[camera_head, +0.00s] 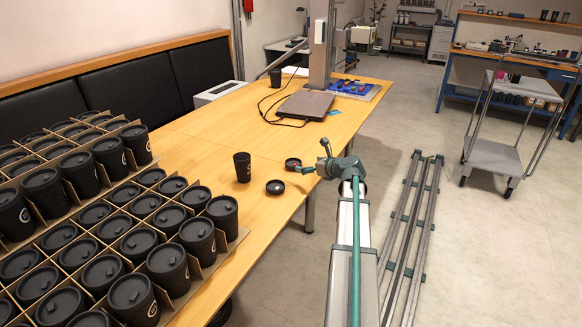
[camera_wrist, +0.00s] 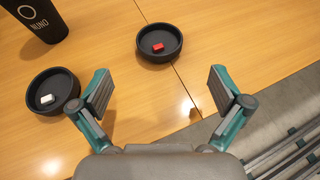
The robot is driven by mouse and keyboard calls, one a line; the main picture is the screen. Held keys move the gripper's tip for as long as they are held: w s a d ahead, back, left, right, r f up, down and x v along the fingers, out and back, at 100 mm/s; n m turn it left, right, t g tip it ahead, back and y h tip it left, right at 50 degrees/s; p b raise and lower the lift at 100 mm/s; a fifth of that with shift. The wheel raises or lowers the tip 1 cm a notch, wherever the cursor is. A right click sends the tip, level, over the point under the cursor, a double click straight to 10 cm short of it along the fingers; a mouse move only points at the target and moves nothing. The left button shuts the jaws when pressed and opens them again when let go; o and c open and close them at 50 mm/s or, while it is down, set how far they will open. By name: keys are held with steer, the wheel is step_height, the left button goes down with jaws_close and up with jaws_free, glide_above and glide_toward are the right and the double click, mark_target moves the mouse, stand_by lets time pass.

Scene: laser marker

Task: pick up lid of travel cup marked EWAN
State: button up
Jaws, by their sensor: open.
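A black cup (camera_wrist: 36,14) marked NUNO stands at the upper left of the wrist view; a single black cup (camera_head: 242,167) stands on the table in the head view. Two round, black, shallow, lid-like pieces lie apart on the table. One (camera_wrist: 53,92) holds a small white block, the other (camera_wrist: 159,43) a small red block; I cannot tell whether they are lids or dishes. They also show in the head view, one nearer (camera_head: 275,187) and one farther (camera_head: 293,163). No EWAN marking is legible. My gripper (camera_wrist: 160,85) is open and empty, near the table edge.
Several lidded black cups (camera_head: 170,268) stand in cardboard dividers at the left. A closed laptop-like device (camera_head: 304,105), cables and a blue mat (camera_head: 356,90) lie farther back. Table space around the lid-like pieces is clear. A metal cart (camera_head: 492,157) stands right.

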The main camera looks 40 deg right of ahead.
mark_target(290, 162)
steer(key=x, duration=1)
steer(key=shift+w, duration=0.25)
steer(key=c, duration=1.1)
